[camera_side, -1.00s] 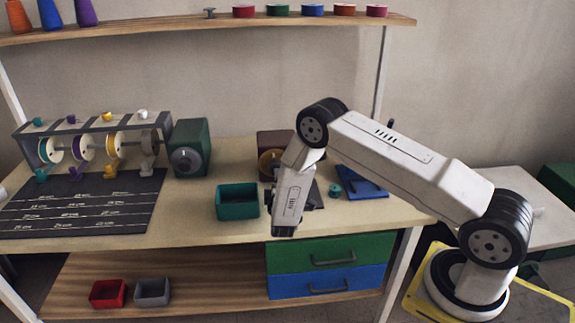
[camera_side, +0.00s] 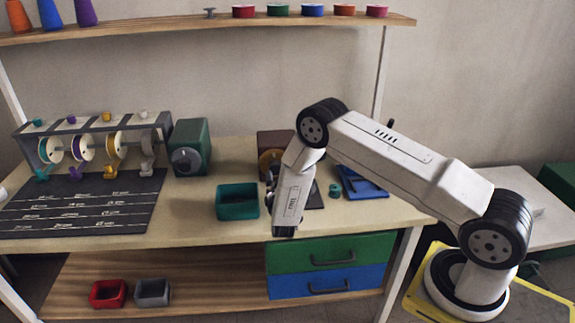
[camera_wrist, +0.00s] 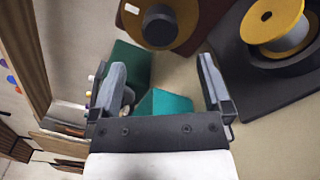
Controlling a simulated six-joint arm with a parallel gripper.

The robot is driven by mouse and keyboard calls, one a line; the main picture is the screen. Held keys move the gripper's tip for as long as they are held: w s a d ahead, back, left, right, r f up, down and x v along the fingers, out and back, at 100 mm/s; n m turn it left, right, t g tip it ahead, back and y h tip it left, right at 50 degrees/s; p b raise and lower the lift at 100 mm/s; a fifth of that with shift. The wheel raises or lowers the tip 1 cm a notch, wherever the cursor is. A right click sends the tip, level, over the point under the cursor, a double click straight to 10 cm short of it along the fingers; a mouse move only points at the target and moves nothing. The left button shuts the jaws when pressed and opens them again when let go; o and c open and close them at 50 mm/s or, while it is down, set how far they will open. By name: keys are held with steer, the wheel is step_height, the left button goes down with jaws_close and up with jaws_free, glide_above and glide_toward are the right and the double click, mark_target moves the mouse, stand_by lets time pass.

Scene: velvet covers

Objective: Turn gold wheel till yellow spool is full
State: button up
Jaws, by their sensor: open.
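The gold wheel (camera_wrist: 183,18) is on the front of a brown box (camera_wrist: 205,22), at the top of the wrist view, with a dark hub and a small pale peg. In the side view the gold wheel (camera_side: 267,161) is partly behind my wrist. A yellow spool (camera_wrist: 270,20) stands on a black base at the upper right of the wrist view. Its middle looks grey, with no thread that I can make out. My gripper (camera_wrist: 161,64) is open, its fingers apart and empty, short of the wheel. In the side view the yellow spool is hidden behind my arm.
A teal tray (camera_side: 238,214) and a green box with a grey dial (camera_side: 187,161) stand left of my gripper. A rack of several spools (camera_side: 97,122) is further left. A blue tray (camera_side: 372,185) and a small teal piece (camera_side: 335,190) lie to the right.

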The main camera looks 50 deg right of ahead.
mark_target(275, 171)
steer(key=shift+n, duration=0.6)
steer(key=shift+x, duration=3.9)
steer(key=c, duration=1.3)
steer(key=shift+m, duration=0.3)
